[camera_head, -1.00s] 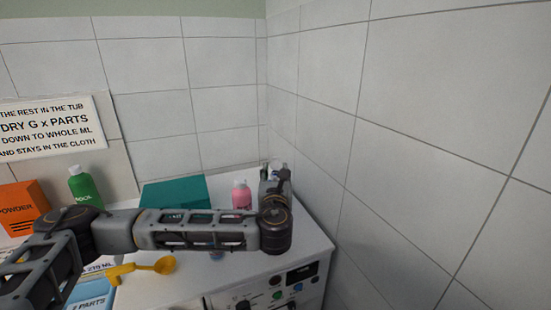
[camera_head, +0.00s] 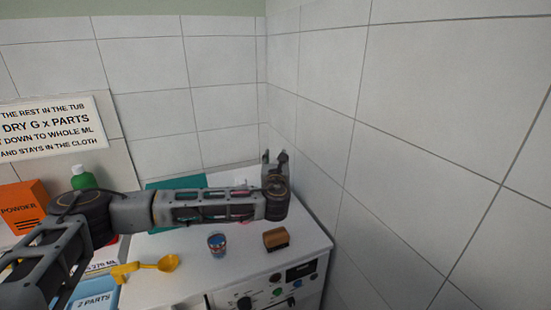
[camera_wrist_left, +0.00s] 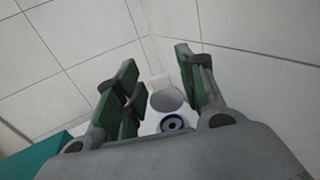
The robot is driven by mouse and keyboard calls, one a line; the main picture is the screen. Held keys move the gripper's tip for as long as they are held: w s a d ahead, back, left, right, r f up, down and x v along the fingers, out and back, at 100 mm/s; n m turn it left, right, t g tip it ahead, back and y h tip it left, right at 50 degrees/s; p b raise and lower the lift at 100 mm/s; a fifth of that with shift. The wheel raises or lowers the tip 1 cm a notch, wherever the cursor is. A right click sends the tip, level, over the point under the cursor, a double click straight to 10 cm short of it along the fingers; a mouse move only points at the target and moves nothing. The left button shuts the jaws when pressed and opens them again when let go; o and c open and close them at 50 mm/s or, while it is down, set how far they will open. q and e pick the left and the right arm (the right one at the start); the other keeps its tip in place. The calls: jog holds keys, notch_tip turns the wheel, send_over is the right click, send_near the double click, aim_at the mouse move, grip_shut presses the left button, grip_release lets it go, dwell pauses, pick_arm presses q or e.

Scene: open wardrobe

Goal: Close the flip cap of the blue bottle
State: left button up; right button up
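In the left wrist view, a pale grey round cap (camera_wrist_left: 166,99) and, just below it, a blue ring with a dark centre (camera_wrist_left: 173,123) show between the fingers. They look like the raised flip cap and the top of the blue bottle, seen from above. The bottle's body is hidden there. In the head view the bottle is hidden behind my left gripper (camera_head: 274,157). This gripper is open, its two fingers well apart with nothing between their tips; it also shows in the left wrist view (camera_wrist_left: 156,70). Contact with the cap cannot be told. My right gripper is not in view.
A tiled corner wall rises close behind and right of the gripper. On the white top (camera_head: 195,268) are a brown brush (camera_head: 276,239), a small blue cup (camera_head: 217,244) and a yellow scoop (camera_head: 168,263).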

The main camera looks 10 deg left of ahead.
pick_arm(q)
jog(key=shift+w, duration=0.35)
jog(key=shift+c, duration=0.5)
jog(key=c, duration=0.4)
jog(key=shift+c, duration=1)
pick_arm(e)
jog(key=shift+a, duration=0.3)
pick_arm(q)
jog(key=shift+f, duration=0.1)
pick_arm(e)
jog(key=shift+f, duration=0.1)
